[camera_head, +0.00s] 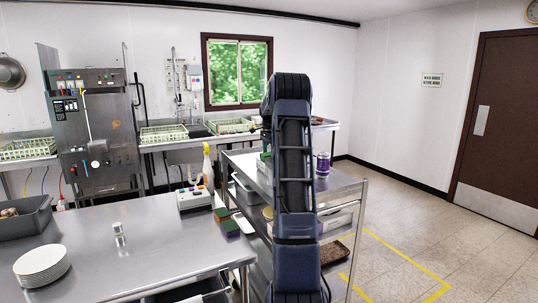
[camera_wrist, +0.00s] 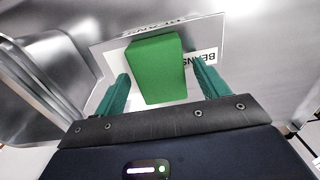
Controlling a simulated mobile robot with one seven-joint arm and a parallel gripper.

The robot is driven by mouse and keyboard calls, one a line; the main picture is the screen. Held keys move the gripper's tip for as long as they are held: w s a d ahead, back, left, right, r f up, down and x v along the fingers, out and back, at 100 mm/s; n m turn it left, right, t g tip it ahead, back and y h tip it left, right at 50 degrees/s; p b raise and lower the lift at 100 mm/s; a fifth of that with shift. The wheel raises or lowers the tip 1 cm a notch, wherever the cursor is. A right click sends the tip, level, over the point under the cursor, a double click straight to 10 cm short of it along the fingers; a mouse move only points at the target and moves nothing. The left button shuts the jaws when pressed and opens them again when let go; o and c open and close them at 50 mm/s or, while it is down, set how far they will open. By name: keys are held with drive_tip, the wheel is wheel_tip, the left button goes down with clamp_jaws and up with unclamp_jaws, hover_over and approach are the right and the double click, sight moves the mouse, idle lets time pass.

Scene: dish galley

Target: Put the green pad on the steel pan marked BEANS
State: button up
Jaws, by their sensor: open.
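The green pad (camera_wrist: 158,68) is a plain block in the wrist view. It appears to lie on the steel pan marked BEANS (camera_wrist: 109,57), covering part of its middle. BEANS lettering shows at the pad's right and again, partly cut off, beyond its far end. My gripper (camera_wrist: 163,86) is open, with one teal finger on each side of the pad. Gaps show between the fingers and the pad near their tips. In the head view my arm hides most of this spot on the cart; a bit of green shows left of the arm.
The steel cart (camera_head: 343,189) carries a purple can (camera_head: 323,164) right of my arm. The steel table (camera_head: 130,240) holds stacked plates (camera_head: 42,264), a shaker (camera_head: 119,230), a button box (camera_head: 194,198) and sponges (camera_head: 229,226). Open floor (camera_head: 410,240) lies to the right.

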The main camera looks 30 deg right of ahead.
wheel_tip(320, 180, up, 10)
drive_tip(key=s+a+r+n+t, duration=0.1)
drive_tip(key=s+a+r+n, duration=0.5)
drive_tip(key=s+a, duration=0.5)
drive_tip(key=s+a+n+t, duration=0.1)
drive_tip(key=s+a+n, duration=0.2)
drive_tip(key=s+a, duration=0.75)
drive_tip(key=s+a+f+n+t, duration=0.1)
drive_tip(key=s+a+f+n, duration=0.1)
drive_tip(key=s, duration=0.7)
drive_tip(key=s+a+f+n, duration=0.3)
drive_tip(key=s+f, duration=0.3)
drive_tip(key=s, duration=0.2)
drive_tip(key=s+a+f+n+t, duration=0.1)
drive_tip(key=s+f+n, duration=0.3)
drive_tip(key=s, duration=0.5)
drive_tip(key=shift+s+a+f+t, duration=0.35)
drive_tip(key=shift+a+f, duration=0.1)
drive_tip(key=shift+a, duration=0.35)
